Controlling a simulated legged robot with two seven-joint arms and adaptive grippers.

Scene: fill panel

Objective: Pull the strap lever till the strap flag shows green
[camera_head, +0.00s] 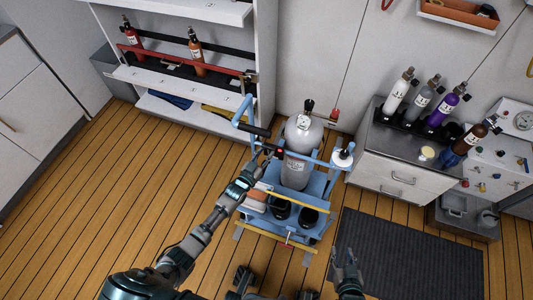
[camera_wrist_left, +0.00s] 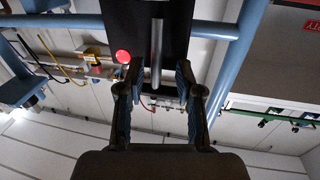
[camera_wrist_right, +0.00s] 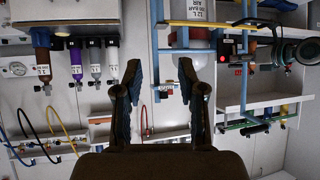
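A grey gas cylinder (camera_head: 297,160) stands upright on a blue cart (camera_head: 318,183). A small red mark (camera_head: 279,153) shows on a dark fitting at its left; I cannot tell whether it is the strap flag or part of the lever. My left gripper (camera_head: 267,160) is close to this fitting, its fingers hard to make out there. My right gripper (camera_head: 347,262) is open and empty, right of the cart.
A counter (camera_head: 385,140) with several bottles stands at the right. A dark mat (camera_head: 410,255) lies on the floor right of the cart. The wooden floor (camera_head: 110,200) at the left is clear.

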